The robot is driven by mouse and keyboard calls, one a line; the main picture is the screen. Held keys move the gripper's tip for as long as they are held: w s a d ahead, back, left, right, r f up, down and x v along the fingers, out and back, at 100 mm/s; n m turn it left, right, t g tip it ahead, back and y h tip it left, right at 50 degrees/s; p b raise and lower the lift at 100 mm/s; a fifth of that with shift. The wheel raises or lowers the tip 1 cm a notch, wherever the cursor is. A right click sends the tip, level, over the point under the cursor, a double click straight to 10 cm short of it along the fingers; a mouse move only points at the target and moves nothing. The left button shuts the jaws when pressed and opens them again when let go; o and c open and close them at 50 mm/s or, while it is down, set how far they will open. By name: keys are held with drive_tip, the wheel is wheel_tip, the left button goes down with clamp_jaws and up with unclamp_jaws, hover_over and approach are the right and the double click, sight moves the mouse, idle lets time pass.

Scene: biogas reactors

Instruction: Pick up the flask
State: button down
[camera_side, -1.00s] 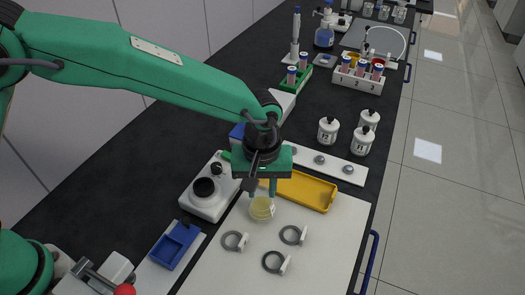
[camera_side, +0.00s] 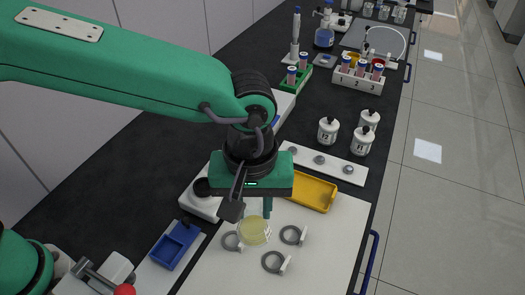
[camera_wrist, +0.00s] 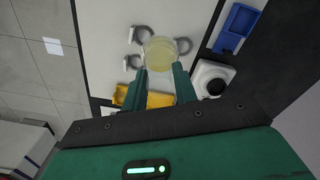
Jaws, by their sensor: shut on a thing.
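The flask (camera_side: 254,231) is clear glass with pale yellow liquid in it. In the side view it hangs under my gripper (camera_side: 257,208), over the white board near the grey rings. In the wrist view the flask (camera_wrist: 160,52) sits at the tips of the two green fingers of my gripper (camera_wrist: 161,74), which are shut on it. Part of the flask's upper portion is hidden behind the fingers in the side view. Its height above the board is hard to tell.
Grey rings (camera_side: 293,235) stand on the white board (camera_side: 330,250) close to the flask. A yellow tray (camera_side: 322,196) lies behind, a blue tray (camera_side: 172,247) to the left. White bottles (camera_side: 362,141) and a tube rack (camera_side: 358,83) stand farther back. The board's front right is clear.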

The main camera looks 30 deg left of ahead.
drive_tip(key=shift+s+d+r, duration=0.1)
drive_tip(key=shift+s+r, duration=0.05)
drive_tip(key=shift+s, duration=0.15)
drive_tip(key=shift+w, duration=0.15)
idle(0.4)
